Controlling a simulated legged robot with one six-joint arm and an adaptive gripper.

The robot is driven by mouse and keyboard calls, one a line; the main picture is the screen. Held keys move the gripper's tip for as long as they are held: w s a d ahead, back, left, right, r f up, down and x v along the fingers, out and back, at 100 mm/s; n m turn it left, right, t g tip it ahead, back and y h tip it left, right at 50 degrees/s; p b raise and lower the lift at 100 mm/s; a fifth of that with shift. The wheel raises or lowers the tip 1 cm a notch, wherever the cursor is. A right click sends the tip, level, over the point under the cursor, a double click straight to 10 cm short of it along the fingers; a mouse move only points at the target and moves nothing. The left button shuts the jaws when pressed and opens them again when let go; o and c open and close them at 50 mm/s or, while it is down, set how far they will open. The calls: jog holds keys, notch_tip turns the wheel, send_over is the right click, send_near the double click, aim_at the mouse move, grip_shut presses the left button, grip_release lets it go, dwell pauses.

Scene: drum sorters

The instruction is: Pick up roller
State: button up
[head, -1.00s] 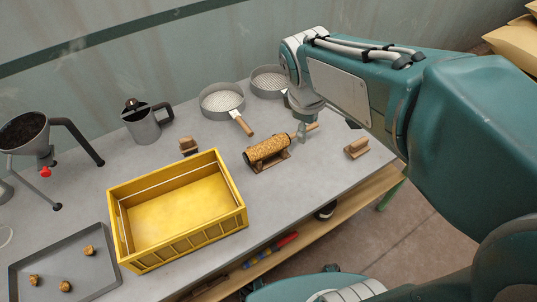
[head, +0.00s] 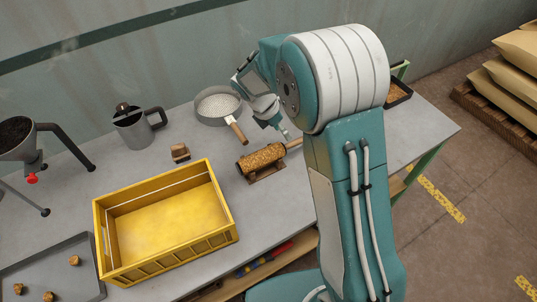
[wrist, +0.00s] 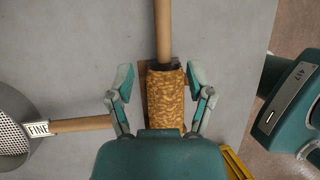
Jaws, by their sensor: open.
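The roller (head: 262,158) has a brown, grainy cylinder and a pale wooden handle. It rests on a small wooden stand (head: 267,174) on the grey table, right of the yellow crate. In the wrist view the roller (wrist: 166,101) lies lengthwise between my fingers, its handle pointing to the top of the picture. My gripper (wrist: 160,75) is open, one finger on each side of the roller, with gaps to both. In the head view my gripper (head: 284,132) is partly hidden by my arm, just behind the roller. Its height above the roller is hard to tell.
The yellow crate (head: 102,247) is empty. A sieve (head: 218,106) with a wooden handle stands behind the roller. A small wooden block (head: 180,152), a metal jug (head: 133,129) and a grey tray (head: 88,286) with several brown lumps are to the left.

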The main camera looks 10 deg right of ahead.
aim_at(290, 143)
jog(key=x, duration=0.6)
jog(key=shift+s, duration=0.1)
jog(key=shift+d+f, duration=0.2)
jog(key=shift+d, duration=0.1)
jog(key=shift+a, duration=0.1)
grip_shut()
